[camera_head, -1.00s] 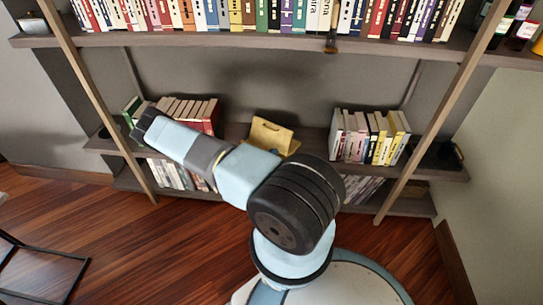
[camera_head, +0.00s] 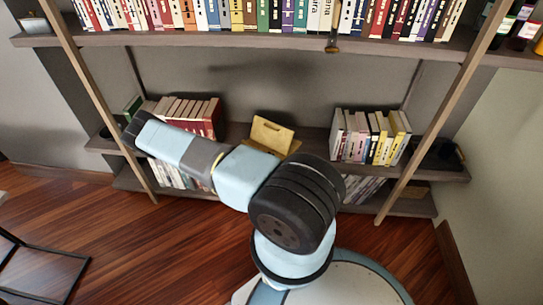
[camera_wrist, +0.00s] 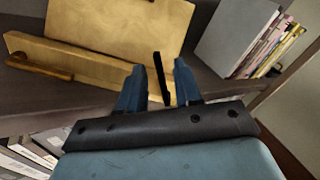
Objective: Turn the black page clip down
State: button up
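A yellowish wooden book stand (camera_head: 271,134) sits on the middle shelf. In the wrist view its tall back panel (camera_wrist: 120,22) rises behind a low front ledge (camera_wrist: 85,67). The black page clip (camera_wrist: 158,66) stands nearly upright at the right part of the ledge. A brown clip (camera_wrist: 38,68) lies along the ledge at the left. My gripper (camera_wrist: 158,84) is open, its two blue fingers apart, with the black clip showing between them. I cannot tell whether a finger touches it. In the head view my gripper is not visible.
The stand rests on a dark shelf (camera_wrist: 78,99). Several upright books (camera_wrist: 255,40) stand to its right, also seen in the head view (camera_head: 368,137). A book row (camera_head: 190,115) stands to its left. Another full shelf (camera_head: 240,38) runs above.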

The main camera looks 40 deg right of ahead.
jog(key=v, duration=0.9)
jog(key=shift+a, duration=0.2)
jog(key=shift+s, duration=0.1)
